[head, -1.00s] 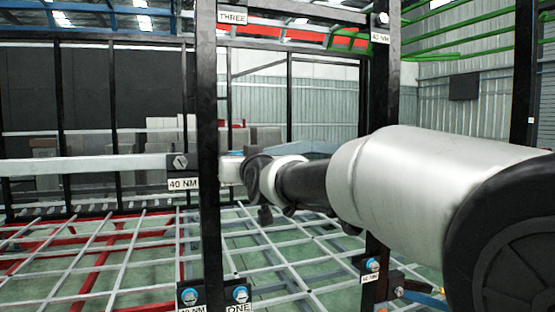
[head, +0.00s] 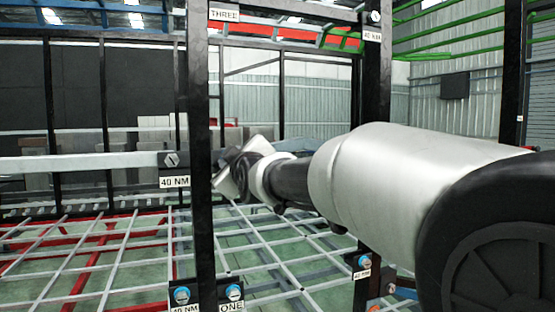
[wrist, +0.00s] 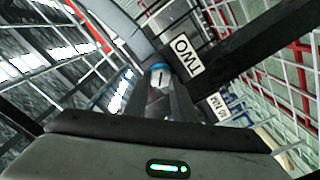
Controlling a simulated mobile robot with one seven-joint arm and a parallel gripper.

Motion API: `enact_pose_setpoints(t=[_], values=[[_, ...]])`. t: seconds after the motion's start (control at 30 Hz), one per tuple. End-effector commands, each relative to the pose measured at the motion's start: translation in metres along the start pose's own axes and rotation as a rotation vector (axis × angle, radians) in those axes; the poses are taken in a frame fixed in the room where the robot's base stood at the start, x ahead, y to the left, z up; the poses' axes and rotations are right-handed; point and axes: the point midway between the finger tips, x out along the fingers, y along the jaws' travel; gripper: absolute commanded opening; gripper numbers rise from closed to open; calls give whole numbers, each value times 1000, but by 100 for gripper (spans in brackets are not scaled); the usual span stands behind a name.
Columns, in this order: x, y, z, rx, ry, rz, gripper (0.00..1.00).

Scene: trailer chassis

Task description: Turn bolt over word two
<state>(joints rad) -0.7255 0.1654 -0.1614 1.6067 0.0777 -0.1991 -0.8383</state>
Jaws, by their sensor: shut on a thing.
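The bolt and the label TWO are hidden there.
The head view shows bolts over ONE (head: 233,292), over a 40 NM label (head: 182,295) beside it, and on the rail at left (head: 171,161). Another bolt (head: 364,262) sits at right. The label THREE (head: 224,15) is on top. Black posts stand close around my arm.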

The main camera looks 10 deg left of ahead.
Motion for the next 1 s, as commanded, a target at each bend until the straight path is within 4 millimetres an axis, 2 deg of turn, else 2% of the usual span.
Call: enact_pose_setpoints(t=[0.3, 0.73, 0.77, 0.8, 0.87, 1.0], values=[[0, 4, -2, -79, 4, 9, 1], [0, 5, -1, -85, 3, 10, 1], [0, 5, -1, -85, 3, 10, 28], [0, 4, -1, -85, 3, 9, 35], [0, 4, -1, -85, 2, 7, 42], [0, 2, 0, -84, 1, 5, 42]])
